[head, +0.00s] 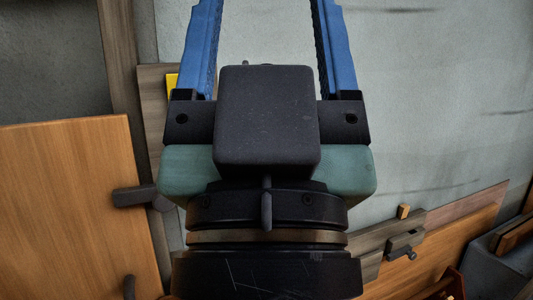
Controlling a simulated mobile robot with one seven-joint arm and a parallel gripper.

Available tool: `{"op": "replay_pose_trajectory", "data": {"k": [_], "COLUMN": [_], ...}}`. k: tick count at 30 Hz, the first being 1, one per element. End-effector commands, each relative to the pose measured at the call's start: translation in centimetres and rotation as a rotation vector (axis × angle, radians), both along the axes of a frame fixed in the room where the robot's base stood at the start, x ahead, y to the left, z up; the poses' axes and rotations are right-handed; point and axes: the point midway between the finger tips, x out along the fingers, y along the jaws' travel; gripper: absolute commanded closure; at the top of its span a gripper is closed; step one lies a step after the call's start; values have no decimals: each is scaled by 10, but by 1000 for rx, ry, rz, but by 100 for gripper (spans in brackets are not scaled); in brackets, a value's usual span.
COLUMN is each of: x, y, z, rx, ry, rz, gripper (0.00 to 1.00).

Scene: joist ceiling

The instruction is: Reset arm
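Nothing shows between the parts of the fingers that are in view. The rest of my arm is out of the frame, below the wrist.
An orange wooden panel (75,205) with dark handles stands at the left. A grey wall or floor surface (440,110) is clear at the upper right. Wooden boards with a dark latch (404,243) and a dark bin (500,255) lie at the lower right.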

Motion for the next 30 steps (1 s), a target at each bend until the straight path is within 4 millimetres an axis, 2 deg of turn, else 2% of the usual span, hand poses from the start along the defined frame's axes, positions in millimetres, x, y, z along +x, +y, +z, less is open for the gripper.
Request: {"op": "replay_pose_trajectory", "data": {"k": [1, 30], "x": [0, 1], "y": [0, 1], "z": [26, 269], "rx": [0, 0], "ry": [1, 2], "rz": [0, 4], "gripper": [29, 29]}}
